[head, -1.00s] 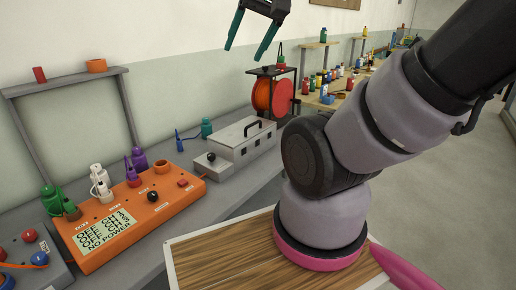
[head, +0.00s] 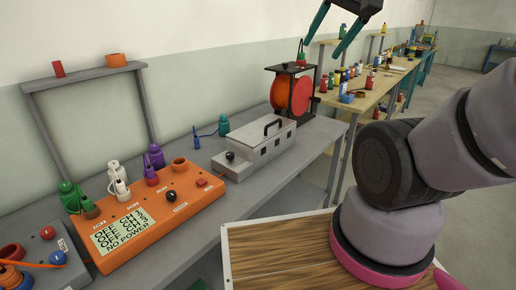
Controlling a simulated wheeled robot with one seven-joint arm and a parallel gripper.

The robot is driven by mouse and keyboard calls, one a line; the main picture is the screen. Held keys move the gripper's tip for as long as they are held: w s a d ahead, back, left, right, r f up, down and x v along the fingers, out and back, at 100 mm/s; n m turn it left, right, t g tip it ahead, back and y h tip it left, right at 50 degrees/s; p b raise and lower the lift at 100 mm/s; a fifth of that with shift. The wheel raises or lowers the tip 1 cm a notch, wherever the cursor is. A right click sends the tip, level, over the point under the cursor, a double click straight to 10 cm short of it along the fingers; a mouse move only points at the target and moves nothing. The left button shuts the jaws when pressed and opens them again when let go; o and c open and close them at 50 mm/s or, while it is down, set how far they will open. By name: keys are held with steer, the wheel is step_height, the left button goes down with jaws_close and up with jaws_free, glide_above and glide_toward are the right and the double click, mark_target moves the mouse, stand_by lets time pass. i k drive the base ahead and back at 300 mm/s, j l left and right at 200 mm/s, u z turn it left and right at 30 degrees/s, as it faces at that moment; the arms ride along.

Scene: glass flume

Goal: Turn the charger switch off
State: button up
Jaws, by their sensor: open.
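The orange charger box (head: 190,208) sits on the grey bench at the left. Its pale display panel (head: 124,232) has rows of text ending in "NO POWER". I cannot tell which of these is the charger switch. My gripper (head: 320,50) is at the top of the view, fingers apart, empty, pointing down. It appears in front of the wall, clear of the charger and touching nothing.
Green, white and purple bottles (head: 117,180) stand along the charger's back edge. A grey frame (head: 85,80) rises behind it. An orange reel (head: 292,93) stands beyond the lidded grey box (head: 260,142). A control box (head: 42,262) with a cable is at lower left.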

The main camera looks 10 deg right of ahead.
mark_target(230, 156)
steer(key=i+l+u, duration=0.15)
steer(key=l+u, duration=0.2)
steer(key=i+l+u, duration=0.15)
steer(key=l+u, duration=0.2)
